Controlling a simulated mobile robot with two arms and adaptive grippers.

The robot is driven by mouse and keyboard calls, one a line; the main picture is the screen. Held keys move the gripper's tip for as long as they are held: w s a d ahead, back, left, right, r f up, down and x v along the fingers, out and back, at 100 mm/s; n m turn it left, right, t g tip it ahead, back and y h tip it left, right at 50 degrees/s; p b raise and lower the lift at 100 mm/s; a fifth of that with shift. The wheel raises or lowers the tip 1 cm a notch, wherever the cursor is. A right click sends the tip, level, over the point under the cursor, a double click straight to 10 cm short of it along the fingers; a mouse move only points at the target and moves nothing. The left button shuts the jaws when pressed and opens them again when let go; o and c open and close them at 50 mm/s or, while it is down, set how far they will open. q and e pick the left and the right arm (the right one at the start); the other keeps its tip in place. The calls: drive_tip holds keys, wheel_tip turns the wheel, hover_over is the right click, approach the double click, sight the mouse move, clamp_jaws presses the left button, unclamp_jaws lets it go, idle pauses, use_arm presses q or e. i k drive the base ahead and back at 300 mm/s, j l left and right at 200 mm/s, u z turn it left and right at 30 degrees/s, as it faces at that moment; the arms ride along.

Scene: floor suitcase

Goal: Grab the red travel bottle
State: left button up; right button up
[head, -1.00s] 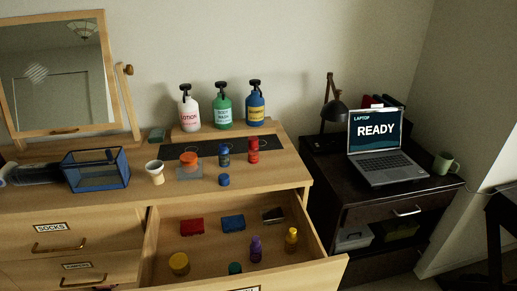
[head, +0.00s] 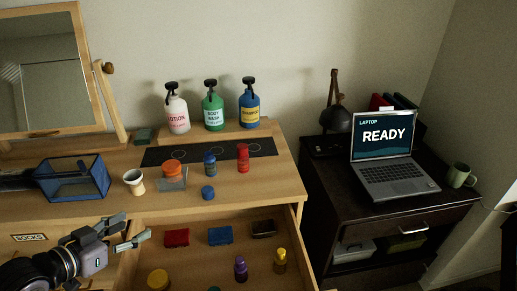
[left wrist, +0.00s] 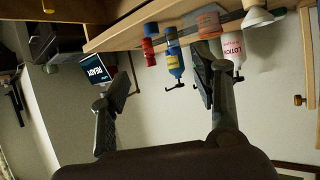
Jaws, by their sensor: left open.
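The red travel bottle (head: 243,158) stands upright on the dresser top, at the right end of a dark strip with pale rings. A small blue bottle (head: 210,164) stands to its left. My left gripper (head: 128,231) is open and empty at the lower left, in front of the dresser top near the open drawer's left side, well apart from the red bottle. In the left wrist view, which is turned over, the red bottle (left wrist: 149,52) shows beyond the open fingers (left wrist: 162,88). My right gripper is not in view.
Lotion (head: 177,112), body wash (head: 212,108) and shampoo (head: 250,104) pump bottles stand behind the strip. The open drawer (head: 205,263) holds several small items. A laptop (head: 385,155) sits right.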

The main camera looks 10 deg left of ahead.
sight(243, 162)
drive_tip(key=i+l, duration=0.75)
